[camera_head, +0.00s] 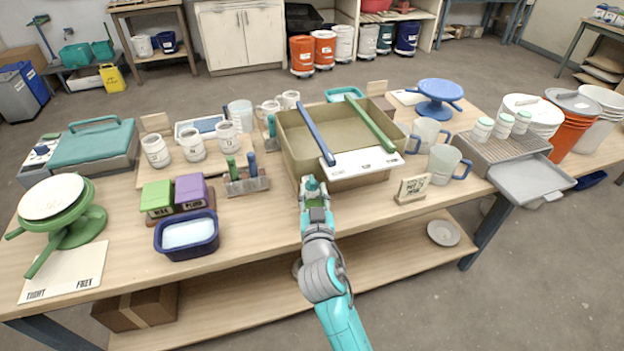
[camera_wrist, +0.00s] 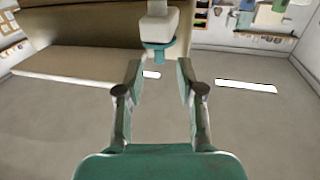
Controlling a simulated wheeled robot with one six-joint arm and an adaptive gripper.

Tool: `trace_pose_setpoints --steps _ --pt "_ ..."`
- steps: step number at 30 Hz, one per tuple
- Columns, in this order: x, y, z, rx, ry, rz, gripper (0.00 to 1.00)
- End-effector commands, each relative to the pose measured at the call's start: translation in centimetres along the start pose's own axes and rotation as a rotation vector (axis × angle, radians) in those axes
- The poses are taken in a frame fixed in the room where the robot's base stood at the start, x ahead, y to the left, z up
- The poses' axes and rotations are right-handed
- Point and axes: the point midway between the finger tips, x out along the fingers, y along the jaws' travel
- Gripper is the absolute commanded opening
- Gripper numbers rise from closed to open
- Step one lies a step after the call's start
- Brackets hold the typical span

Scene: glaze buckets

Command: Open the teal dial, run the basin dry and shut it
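The basin (camera_head: 290,150) is an olive-tan rectangular tub near the back middle of the table; its wall also fills the upper left of the wrist view (camera_wrist: 90,22). A blue bar and a green bar lie across its rim, with a white lettered plate at the front. In the wrist view a teal dial (camera_wrist: 157,46) sits under a pale block, ahead of my fingers. My gripper (camera_wrist: 158,72) is open and empty, its two fingers apart with the dial beyond and between their tips. In the head view my gripper (camera_head: 312,187) is at the basin's front left corner and hides the dial's surroundings. The water level cannot be seen.
A small lettered sign (camera_head: 413,188) stands right of my gripper. Left are a tool rack (camera_head: 247,186), a dark blue tub (camera_head: 187,235) and green and purple blocks (camera_head: 174,194). Frosted mugs (camera_head: 443,163) stand to the right. The table front near my arm is clear.

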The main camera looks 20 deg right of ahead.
Motion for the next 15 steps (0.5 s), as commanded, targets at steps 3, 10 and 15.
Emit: trace_pose_setpoints --steps 3,10,15 --pt "2.1 0.0 -0.1 0.000 0.000 0.002 0.38" --pt "4.5 0.0 0.0 -0.001 -0.001 0.001 0.38" --pt "5.0 0.0 0.0 0.000 -0.001 0.000 0.38"
